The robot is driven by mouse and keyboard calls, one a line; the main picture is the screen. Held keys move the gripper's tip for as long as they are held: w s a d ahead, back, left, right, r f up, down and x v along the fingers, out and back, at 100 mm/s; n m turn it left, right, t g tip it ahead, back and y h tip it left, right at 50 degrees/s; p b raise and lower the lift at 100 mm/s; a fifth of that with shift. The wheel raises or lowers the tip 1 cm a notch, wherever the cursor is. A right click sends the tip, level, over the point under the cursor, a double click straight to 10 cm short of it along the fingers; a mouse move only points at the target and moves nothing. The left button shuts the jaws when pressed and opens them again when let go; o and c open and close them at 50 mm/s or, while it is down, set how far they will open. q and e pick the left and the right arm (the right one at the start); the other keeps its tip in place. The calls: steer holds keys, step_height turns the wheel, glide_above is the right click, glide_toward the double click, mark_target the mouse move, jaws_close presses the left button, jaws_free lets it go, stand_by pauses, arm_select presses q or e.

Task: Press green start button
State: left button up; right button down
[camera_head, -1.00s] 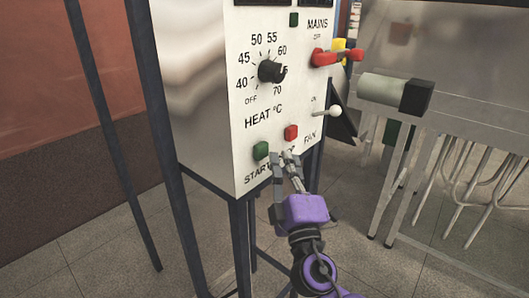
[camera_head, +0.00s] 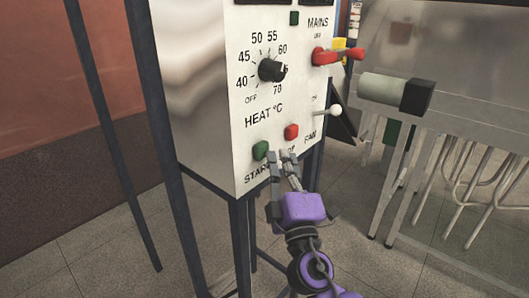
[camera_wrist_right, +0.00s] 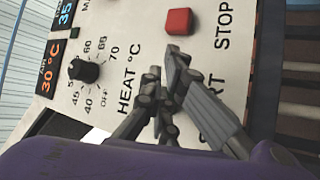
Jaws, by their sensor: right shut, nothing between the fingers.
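The green start button (camera_head: 260,150) is on the lower left of the white control panel (camera_head: 225,170), above the START label. In the head view my right gripper (camera_head: 284,156) is in front of the panel, just right of the green button and below the red stop button (camera_head: 291,132). It is shut and empty. In the right wrist view the fingers of the right gripper (camera_wrist_right: 165,70) cover part of the START label, and the red stop button (camera_wrist_right: 178,21) shows above them. The green button is hidden there. My left gripper is not in view.
A black heat dial (camera_head: 271,70), a white fan switch (camera_head: 334,111) and a red mains lever (camera_head: 337,57) are on the panel. A grey cylinder with a black end (camera_head: 395,92) is at the right. Dark frame legs (camera_head: 240,240) stand below the panel.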

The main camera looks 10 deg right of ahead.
steer(key=shift+w+a, duration=0.3)
steer(key=shift+w, duration=0.1)
stand_by(0.9)
steer(key=shift+s+d, duration=0.1)
stand_by(0.3)
steer(key=shift+s+d, duration=0.5)
steer(key=shift+s, duration=0.15)
steer(key=s+d, duration=0.1)
steer(key=s, duration=0.1)
steer(key=s+d, duration=0.2)
stand_by(0.4)
stand_by(0.5)
